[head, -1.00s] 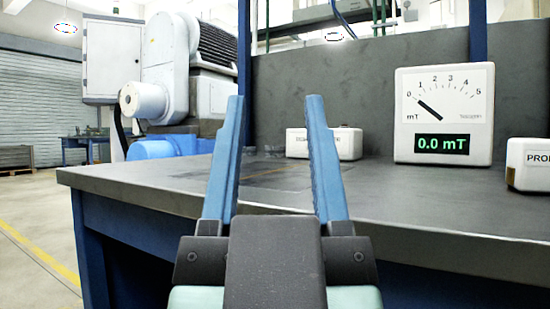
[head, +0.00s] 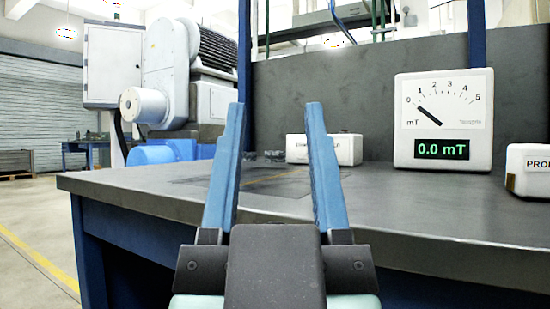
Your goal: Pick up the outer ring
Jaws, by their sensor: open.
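My gripper (head: 275,104) is open and empty. Its two blue fingers point forward and up in the head view, above the front part of the grey workbench (head: 410,210). I cannot make out the outer ring for sure. Some small dark grey things (head: 265,156) lie far back on the bench, seen between the fingers and beyond them. They are too small and partly covered by the left finger to tell whether a ring is among them.
A white box (head: 345,149) stands behind the right finger. A meter (head: 443,120) reading 0.0 mT and another white box (head: 530,170) stand at the right. A dark panel (head: 385,95) closes the bench's back. A large grey machine (head: 175,75) stands behind, left.

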